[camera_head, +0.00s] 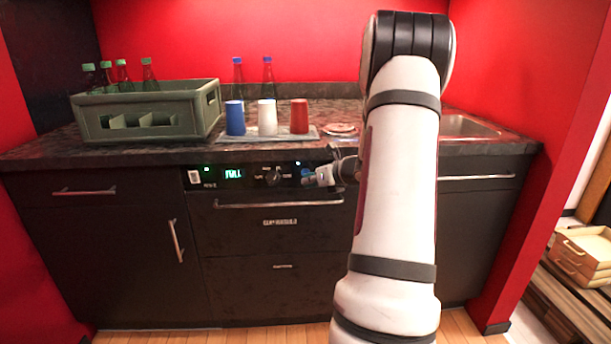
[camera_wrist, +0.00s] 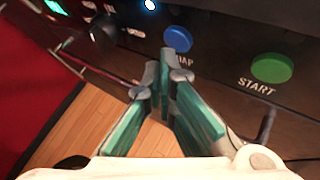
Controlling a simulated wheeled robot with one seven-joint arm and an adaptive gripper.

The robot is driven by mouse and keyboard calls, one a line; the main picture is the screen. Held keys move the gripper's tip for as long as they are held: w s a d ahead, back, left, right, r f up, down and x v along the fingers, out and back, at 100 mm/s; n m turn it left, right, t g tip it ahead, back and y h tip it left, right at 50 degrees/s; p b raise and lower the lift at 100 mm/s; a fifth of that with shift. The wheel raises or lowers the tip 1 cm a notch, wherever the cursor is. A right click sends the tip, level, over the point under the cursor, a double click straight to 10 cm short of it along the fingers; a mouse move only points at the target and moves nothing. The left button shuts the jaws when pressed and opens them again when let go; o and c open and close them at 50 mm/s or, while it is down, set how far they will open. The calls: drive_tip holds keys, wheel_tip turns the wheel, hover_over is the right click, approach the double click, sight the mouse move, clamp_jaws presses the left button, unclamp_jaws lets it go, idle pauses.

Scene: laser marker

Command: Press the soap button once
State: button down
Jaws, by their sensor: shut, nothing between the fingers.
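The soap button is a round blue button (camera_wrist: 178,39) on the dark control panel in the wrist view. Its label below is partly covered by my fingers; only the end, "AP", reads. My gripper (camera_wrist: 163,82) is shut and empty, its teal-padded fingertips just below the button in the picture. I cannot tell whether they touch the panel. A small bluish light (camera_wrist: 150,4) glows above the button. In the head view my gripper (camera_head: 313,178) is at the right part of the panel, with my arm covering what lies further right.
A green START button (camera_wrist: 271,68) sits right of the blue one, and a dark knob (camera_wrist: 103,28) to its left. A drawer handle (camera_head: 280,204) runs below the panel. A bottle crate (camera_head: 150,107) and coloured cups (camera_head: 267,117) stand on the counter above.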

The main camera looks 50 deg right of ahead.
drive_tip(key=shift+s+a, duration=0.15)
drive_tip(key=shift+s+a+b, duration=0.75)
drive_tip(key=shift+s+a, duration=0.85)
drive_tip(key=shift+a, duration=0.3)
